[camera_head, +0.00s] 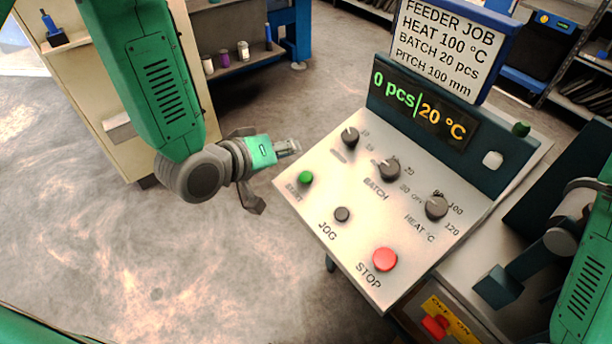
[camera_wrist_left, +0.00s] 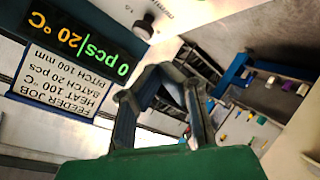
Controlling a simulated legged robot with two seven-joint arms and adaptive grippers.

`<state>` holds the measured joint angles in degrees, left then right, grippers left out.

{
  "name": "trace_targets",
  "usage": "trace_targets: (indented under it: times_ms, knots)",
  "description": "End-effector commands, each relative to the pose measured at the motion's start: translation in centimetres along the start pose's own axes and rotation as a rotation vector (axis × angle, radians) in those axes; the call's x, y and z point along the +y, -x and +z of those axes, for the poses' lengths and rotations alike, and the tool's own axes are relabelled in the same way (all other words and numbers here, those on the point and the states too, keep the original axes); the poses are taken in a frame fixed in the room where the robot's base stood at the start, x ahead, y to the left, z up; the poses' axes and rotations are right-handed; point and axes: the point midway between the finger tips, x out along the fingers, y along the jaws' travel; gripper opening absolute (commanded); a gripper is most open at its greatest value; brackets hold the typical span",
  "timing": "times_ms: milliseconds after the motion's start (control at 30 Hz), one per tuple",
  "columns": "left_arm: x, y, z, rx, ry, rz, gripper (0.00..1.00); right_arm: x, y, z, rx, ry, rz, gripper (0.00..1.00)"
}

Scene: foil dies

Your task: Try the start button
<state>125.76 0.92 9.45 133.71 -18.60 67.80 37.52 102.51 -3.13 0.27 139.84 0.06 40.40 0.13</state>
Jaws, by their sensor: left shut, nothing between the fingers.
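The green start button (camera_head: 306,177) is at the left edge of the sloping pale control panel (camera_head: 325,205), above the START label. My left gripper (camera_head: 288,148) is shut and empty, with its tips up and left of the button in the head view, near the panel's left edge. No contact with the button shows. The left wrist view shows its fingers (camera_wrist_left: 165,78) closed together. The display (camera_head: 418,110) reads 0 pcs and 20 °C. The job card (camera_head: 450,45) reads heat 100 °C, batch 20 pcs, pitch 100 mm.
The panel also has a dark JOG button (camera_head: 342,214), a red STOP button (camera_head: 384,259), a BATCH knob (camera_head: 389,168), a HEAT knob (camera_head: 437,207) and another knob (camera_head: 350,137). A red switch (camera_head: 435,326) sits below. Open floor lies left of the panel.

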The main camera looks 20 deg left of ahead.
Motion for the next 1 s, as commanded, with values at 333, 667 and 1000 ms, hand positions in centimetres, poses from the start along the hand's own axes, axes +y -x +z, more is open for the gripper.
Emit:
trace_targets:
  times_ms: [333,667,1000]
  knots:
    - [-2.6,-3.3,2.6,-0.001,-0.002,0.000,0.00,0.0,-4.1,0.2,0.000,0.000,0.000,0.40]
    - [-4.1,-5.5,4.1,-0.001,0.001,0.000,0.00,-0.1,-6.1,0.3,0.000,0.000,0.000,0.40]
    - [-4.0,-5.5,4.1,0.000,0.000,0.000,0.00,-0.1,-6.0,0.3,0.000,0.000,0.000,0.40]
